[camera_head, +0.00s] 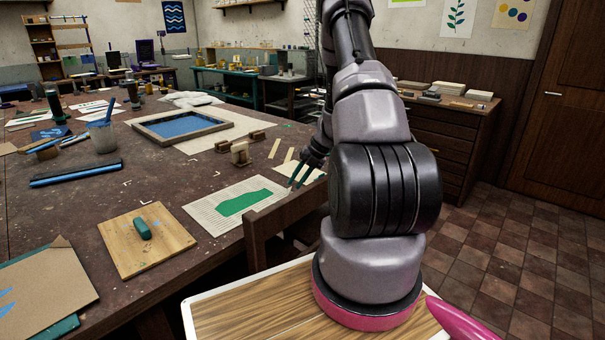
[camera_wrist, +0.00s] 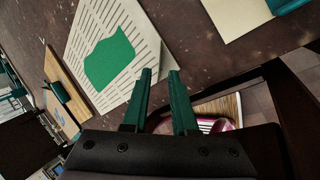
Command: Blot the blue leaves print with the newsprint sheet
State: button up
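A pale sheet (camera_head: 205,212) with rows of grey lines and a green patch lies flat near the table's right edge. It resembles newsprint, and shows in the wrist view (camera_wrist: 150,45). A tan sheet (camera_head: 50,285) at bottom left has blue marks at its cut-off left edge; I cannot tell whether they are leaves. A blue sheet with lighter shapes (camera_head: 50,132) lies farther back, too small to identify. My gripper (camera_head: 295,184) is over the table edge, beyond the lined sheet. In the wrist view its fingers (camera_wrist: 160,73) are apart and empty, beside the sheet's edge.
A wooden board (camera_head: 146,255) with a green block (camera_head: 142,228) stands left of the lined sheet. A chair back (camera_head: 285,218) rises at the table edge. A framed blue screen (camera_head: 182,124) and small wooden blocks (camera_head: 240,153) are behind.

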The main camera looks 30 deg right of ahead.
jog(key=x, duration=0.2)
jog(key=shift+a+f, duration=0.15)
jog(key=shift+f, duration=0.2)
jog(key=shift+w, duration=0.1)
grip_shut()
jog(key=shift+r, duration=0.15)
jog(key=shift+r, duration=0.65)
dwell(1.3)
jog(key=shift+r, duration=2.35)
jog(key=shift+a, duration=0.1)
